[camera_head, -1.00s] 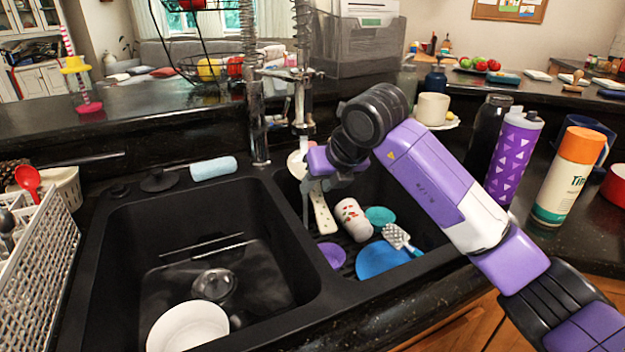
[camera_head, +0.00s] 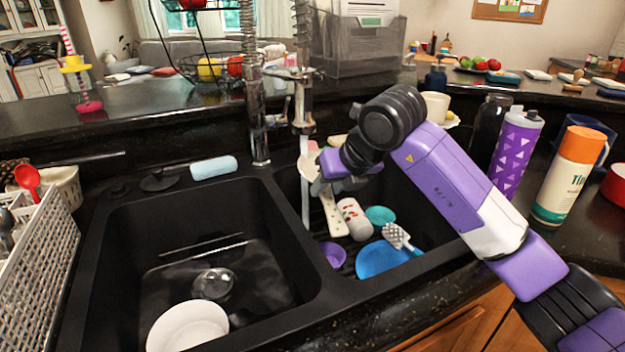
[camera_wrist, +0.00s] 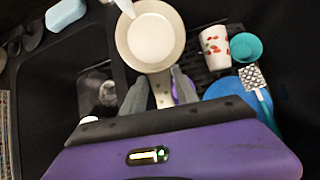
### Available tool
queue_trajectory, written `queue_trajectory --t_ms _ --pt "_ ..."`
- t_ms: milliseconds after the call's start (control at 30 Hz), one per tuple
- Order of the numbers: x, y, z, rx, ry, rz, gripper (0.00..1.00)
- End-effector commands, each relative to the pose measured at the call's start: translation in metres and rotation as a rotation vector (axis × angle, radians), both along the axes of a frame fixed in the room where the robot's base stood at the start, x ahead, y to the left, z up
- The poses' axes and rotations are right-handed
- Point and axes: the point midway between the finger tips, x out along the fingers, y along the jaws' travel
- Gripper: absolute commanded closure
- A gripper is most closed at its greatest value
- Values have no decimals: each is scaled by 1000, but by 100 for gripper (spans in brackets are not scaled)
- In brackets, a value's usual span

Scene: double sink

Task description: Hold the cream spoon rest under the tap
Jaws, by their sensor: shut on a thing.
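The cream spoon rest (camera_wrist: 152,40), a round shallow dish with a short handle, shows in the wrist view in front of my gripper (camera_wrist: 160,82). Its handle lies between the two grey fingers, which are shut on it. In the head view my gripper (camera_head: 324,184) is over the right sink bowl, just right of the tap (camera_head: 302,95). A pale stream of water (camera_head: 305,195) falls from the tap beside the fingers. In the wrist view the stream (camera_wrist: 125,8) comes in at the dish's upper left edge. The head view mostly hides the dish.
The left bowl holds a white plate (camera_head: 188,326). Bottles (camera_head: 515,150) stand to the right.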

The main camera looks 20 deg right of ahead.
Motion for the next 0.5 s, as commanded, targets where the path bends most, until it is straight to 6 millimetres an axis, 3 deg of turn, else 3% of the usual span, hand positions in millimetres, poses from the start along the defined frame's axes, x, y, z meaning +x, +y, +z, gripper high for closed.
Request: queue_trajectory --t_ms 500 --pt "-36 -13 0 0 -2 0 100"
